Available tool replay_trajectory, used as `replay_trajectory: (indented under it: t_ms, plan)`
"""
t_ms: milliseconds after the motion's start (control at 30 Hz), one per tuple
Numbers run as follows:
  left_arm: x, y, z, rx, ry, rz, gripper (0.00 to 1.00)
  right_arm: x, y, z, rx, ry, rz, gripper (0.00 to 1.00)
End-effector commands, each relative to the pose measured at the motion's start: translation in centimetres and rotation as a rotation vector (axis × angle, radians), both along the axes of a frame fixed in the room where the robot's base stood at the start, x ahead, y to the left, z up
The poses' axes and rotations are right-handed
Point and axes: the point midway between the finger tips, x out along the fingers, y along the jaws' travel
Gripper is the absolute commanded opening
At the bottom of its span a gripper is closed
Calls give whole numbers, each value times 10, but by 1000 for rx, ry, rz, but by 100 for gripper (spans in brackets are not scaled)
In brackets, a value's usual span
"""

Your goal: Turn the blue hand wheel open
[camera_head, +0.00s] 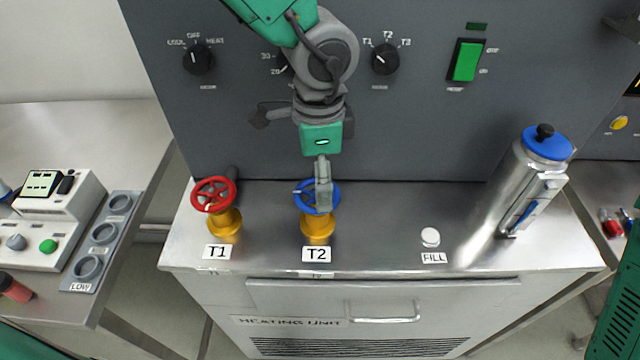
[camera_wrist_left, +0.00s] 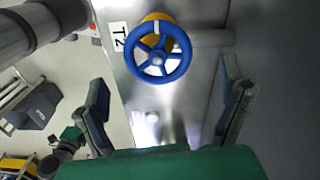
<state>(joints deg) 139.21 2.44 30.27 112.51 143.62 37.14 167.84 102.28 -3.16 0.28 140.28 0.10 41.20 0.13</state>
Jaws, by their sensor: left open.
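The blue hand wheel (camera_head: 302,203) sits on a yellow valve body (camera_head: 318,229) behind the T2 label (camera_head: 317,254). In the left wrist view the blue wheel (camera_wrist_left: 158,71) is in full sight, with spokes, a grey hub and a white mark on its rim. My left gripper (camera_head: 323,184) is above the wheel in the head view and covers part of it. In the left wrist view my left gripper (camera_wrist_left: 165,105) has its fingers wide apart and nothing between them; the wheel lies beyond the fingertips. I cannot tell any contact. My right gripper is not in view.
A red hand wheel (camera_head: 214,194) labelled T1 stands left of the blue one. A metal flask (camera_head: 520,185) with a blue lid stands at the right of the steel top. A dark panel (camera_head: 420,120) with knobs rises behind. The top between T2 and FILL is clear.

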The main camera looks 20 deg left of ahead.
Motion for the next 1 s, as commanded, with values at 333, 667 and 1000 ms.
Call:
replay_trajectory:
  t_ms: [333,667,1000]
  plan:
    - [3,-1,68,-2,-3,-1,89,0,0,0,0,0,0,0]
    - [3,-1,82,-1,0,-1,89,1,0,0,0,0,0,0]
    - [3,-1,82,-1,0,-1,89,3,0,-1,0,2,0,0]
